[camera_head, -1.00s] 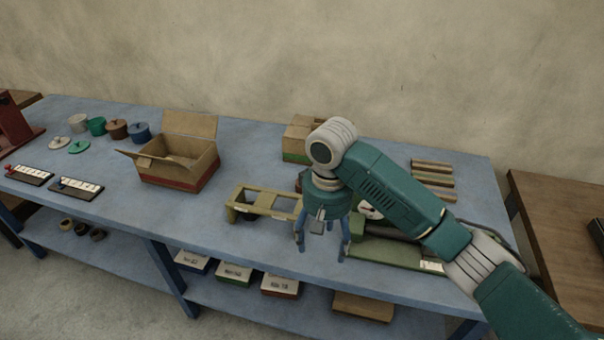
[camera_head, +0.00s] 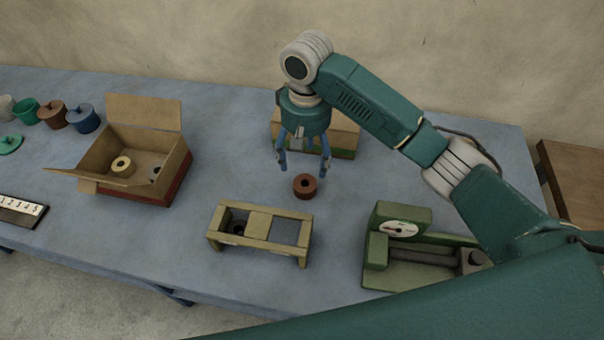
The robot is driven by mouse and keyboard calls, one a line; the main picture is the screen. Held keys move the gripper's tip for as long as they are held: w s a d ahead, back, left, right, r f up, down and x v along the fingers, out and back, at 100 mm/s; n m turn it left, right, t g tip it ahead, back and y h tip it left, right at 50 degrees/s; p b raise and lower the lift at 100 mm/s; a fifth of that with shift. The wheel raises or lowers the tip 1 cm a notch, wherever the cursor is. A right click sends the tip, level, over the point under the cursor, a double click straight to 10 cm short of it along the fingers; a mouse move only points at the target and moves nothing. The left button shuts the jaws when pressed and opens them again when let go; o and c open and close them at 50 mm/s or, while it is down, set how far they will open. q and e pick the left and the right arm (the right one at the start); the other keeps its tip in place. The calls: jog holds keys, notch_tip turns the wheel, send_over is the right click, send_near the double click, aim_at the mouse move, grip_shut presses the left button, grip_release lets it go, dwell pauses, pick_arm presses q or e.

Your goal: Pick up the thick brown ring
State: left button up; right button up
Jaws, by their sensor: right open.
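A thick brown ring (camera_head: 305,187) with a dark center hole lies on the blue table, in the middle of the head view. My right gripper (camera_head: 303,168) points down just above and behind the ring, its blue fingers spread and empty. The fingers look apart from the ring; the exact height above it is hard to judge. My left gripper is not in view.
A wooden frame stand (camera_head: 258,224) stands in front of the ring. A green gauge device (camera_head: 398,228) is at the right. A closed box (camera_head: 342,134) is behind the gripper. An open carton (camera_head: 163,141) with rings inside stands left. Table between carton and ring is clear.

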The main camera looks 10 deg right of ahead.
aim_at(305, 183)
jog(key=f, duration=0.3)
jog(key=shift+s+f, duration=0.25)
jog(key=shift+s, duration=0.1)
notch_tip(305, 183, down, 5)
jog(key=shift+r+p, duration=0.1)
jog(key=shift+p, duration=0.75)
jog(key=shift+f, duration=0.35)
jog(key=shift+a+f, duration=0.1)
jog(key=shift+f, duration=0.05)
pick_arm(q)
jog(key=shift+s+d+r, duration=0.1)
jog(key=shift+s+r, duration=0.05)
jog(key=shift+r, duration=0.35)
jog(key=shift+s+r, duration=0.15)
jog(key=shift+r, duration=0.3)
pick_arm(e)
jog(key=c, duration=1.3)
